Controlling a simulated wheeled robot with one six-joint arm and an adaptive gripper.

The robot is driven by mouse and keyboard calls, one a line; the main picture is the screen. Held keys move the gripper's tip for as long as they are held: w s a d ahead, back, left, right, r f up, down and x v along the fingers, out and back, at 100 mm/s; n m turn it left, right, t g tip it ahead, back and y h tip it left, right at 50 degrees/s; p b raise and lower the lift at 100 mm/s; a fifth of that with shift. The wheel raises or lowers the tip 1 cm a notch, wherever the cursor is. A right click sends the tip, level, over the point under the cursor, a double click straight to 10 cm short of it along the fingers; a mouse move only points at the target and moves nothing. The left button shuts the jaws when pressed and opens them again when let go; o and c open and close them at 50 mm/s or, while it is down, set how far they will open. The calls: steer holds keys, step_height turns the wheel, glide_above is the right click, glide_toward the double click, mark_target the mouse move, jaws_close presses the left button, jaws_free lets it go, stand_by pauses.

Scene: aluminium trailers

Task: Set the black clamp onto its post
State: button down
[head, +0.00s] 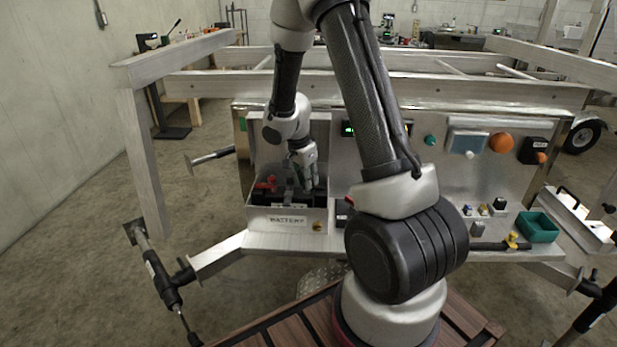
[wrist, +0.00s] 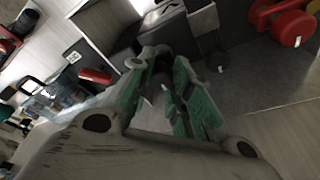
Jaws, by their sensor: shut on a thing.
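My gripper (head: 309,184) reaches down into the open metal battery box (head: 262,238), marked BATTERY, in the head view. In the wrist view its green-padded fingers (wrist: 168,72) are close together, shut on the black clamp (wrist: 161,62), of which only a dark part shows between the tips. The red clamp (head: 266,184) sits on the left side of the battery, left of my gripper; it also shows at the top right of the wrist view (wrist: 287,22). The black clamp's post is hidden or too dark to tell, so I cannot see whether they touch.
The box walls stand close around my gripper. To the right, the metal shelf holds several small parts and a green tray (head: 538,227). An orange round light (head: 501,143) and a grey box (head: 467,142) are on the upright panel. Aluminium trailer rails (head: 420,90) run behind.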

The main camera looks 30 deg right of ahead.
steer(key=shift+s+a+f+g+h, duration=0.1)
steer(key=shift+s+f+g+h, duration=0.2)
steer(key=shift+f+g+h, duration=0.15)
steer(key=c, duration=1.3)
jaws_free()
steer(key=shift+w, duration=0.1)
steer(key=shift+w+r, duration=0.2)
steer(key=shift+a+r, duration=0.1)
steer(key=shift+r, duration=0.2)
steer(key=v, duration=1.1)
steer(key=shift+s+a+r, duration=0.1)
steer(key=shift+s, duration=0.05)
